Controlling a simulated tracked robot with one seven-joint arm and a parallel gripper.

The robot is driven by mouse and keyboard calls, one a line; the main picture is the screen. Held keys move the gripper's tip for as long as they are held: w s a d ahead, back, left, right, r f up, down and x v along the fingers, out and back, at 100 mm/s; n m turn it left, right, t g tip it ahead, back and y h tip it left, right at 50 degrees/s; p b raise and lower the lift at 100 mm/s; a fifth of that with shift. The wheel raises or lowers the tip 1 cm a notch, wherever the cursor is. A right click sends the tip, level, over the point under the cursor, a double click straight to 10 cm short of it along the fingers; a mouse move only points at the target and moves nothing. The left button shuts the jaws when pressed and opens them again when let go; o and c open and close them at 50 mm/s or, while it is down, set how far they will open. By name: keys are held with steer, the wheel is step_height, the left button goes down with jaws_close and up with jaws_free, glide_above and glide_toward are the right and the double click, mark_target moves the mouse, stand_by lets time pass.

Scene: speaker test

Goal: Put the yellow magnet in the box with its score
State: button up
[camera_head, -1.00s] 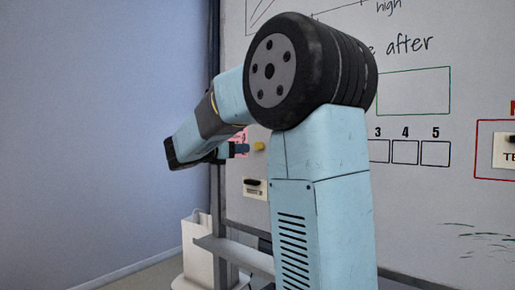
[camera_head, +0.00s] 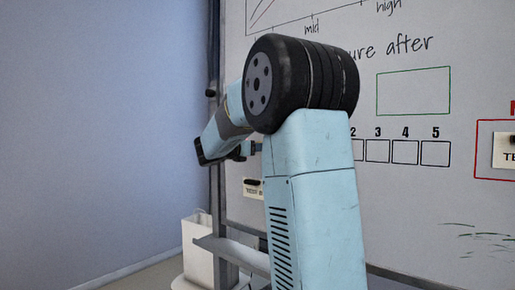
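My gripper (camera_head: 252,147) is small and seen from behind, close to the left part of the whiteboard (camera_head: 405,215). Its fingertips are mostly hidden by my arm, so I cannot tell whether it is open or shut. The yellow magnet is not clearly visible; the place where it showed on the board is now at the fingertips, and I cannot tell whether they touch it. On the board, a row of small square boxes shows under the numbers 2, box 3 (camera_head: 377,151), box 4 (camera_head: 405,152) and box 5 (camera_head: 435,153). Any box further left is hidden behind my arm.
A larger green-outlined rectangle (camera_head: 413,91) sits above the boxes. A red-outlined area with a label card (camera_head: 505,150) is at the right edge. Another card (camera_head: 252,188) hangs below my gripper.

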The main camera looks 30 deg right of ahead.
steer(key=shift+d, duration=0.1)
steer(key=c, duration=0.8)
stand_by(0.5)
